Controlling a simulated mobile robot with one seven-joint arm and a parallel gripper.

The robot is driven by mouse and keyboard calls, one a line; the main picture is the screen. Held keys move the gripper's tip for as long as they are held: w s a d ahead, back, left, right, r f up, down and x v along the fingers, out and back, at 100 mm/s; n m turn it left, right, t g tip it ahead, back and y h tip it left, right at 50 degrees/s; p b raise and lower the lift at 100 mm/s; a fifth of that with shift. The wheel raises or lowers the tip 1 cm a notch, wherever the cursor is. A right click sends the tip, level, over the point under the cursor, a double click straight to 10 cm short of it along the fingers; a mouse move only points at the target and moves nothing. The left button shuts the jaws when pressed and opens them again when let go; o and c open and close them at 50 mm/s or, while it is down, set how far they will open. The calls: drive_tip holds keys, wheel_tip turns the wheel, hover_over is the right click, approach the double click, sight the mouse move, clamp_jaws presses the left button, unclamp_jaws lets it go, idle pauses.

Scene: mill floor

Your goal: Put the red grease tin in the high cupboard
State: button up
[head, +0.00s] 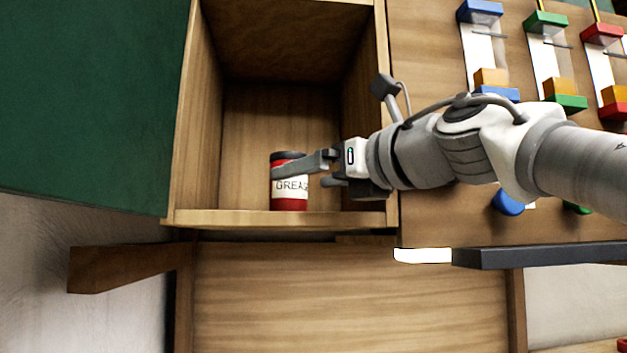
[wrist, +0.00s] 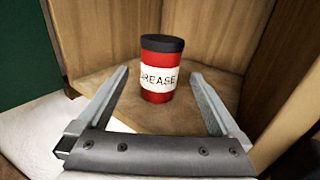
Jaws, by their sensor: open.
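The red grease tin (head: 289,203) has a dark lid and a white label reading GREASE. It stands upright on the floor of the open wooden cupboard (head: 283,218), near its front edge. My gripper (head: 302,172) reaches in from the right at the tin, and one finger covers part of the label in the head view. In the wrist view the tin (wrist: 160,75) stands upright beyond the fingertips, centred between them. My gripper (wrist: 160,85) is open, with a clear gap between its fingers and the tin.
The green cupboard door (head: 85,95) stands open at the left. A wooden panel with blue, green and red blocks (head: 545,85) lies to the right, behind my arm. A dark bar with a white end (head: 480,257) juts out below it. The cupboard is otherwise empty.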

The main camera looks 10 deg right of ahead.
drive_tip(key=shift+v, duration=1.9)
